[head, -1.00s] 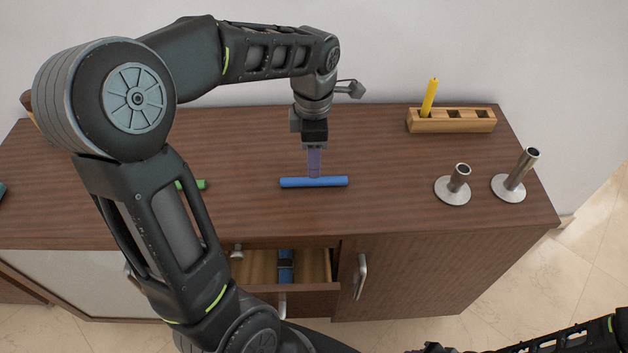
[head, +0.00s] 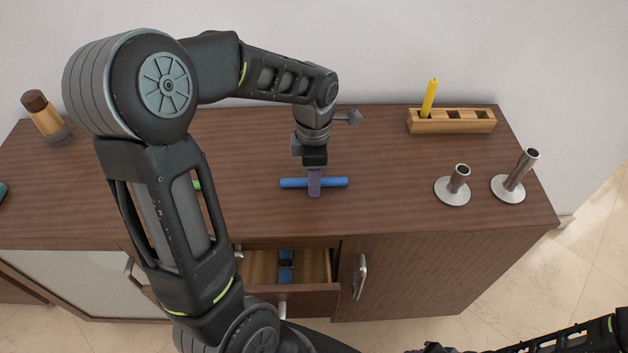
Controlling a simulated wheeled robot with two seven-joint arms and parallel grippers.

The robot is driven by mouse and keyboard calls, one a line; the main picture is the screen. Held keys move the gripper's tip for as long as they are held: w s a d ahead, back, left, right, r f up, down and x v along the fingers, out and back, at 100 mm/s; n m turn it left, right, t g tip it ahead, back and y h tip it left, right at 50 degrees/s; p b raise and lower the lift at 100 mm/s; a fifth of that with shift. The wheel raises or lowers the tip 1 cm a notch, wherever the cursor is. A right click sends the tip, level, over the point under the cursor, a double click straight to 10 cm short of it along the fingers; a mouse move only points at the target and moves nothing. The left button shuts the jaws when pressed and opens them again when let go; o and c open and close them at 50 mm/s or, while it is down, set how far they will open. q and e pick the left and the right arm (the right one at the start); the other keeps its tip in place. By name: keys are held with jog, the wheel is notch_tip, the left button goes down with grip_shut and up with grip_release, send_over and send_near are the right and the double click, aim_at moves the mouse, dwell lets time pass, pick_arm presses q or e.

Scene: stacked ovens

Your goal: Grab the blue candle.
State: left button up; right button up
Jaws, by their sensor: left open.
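The blue candle (head: 334,182) lies flat on the brown cabinet top, its length running left to right. My left gripper (head: 314,188) is open and points down over the middle of the candle. Its near finger covers a short part of the candle, with the blue ends showing on both sides. I cannot tell whether the fingers touch it. My right arm shows only at the bottom right, and its gripper is not clearly visible.
A wooden holder (head: 452,122) with a yellow candle (head: 429,99) stands at the back right. Two metal candlesticks (head: 453,188) (head: 514,178) stand at the right. A green candle (head: 197,185) is partly behind my left arm. An open drawer (head: 308,266) sits below the front edge.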

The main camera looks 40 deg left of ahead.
pick_arm(q)
jog(key=shift+c, duration=0.5)
grip_shut()
dwell(0.9)
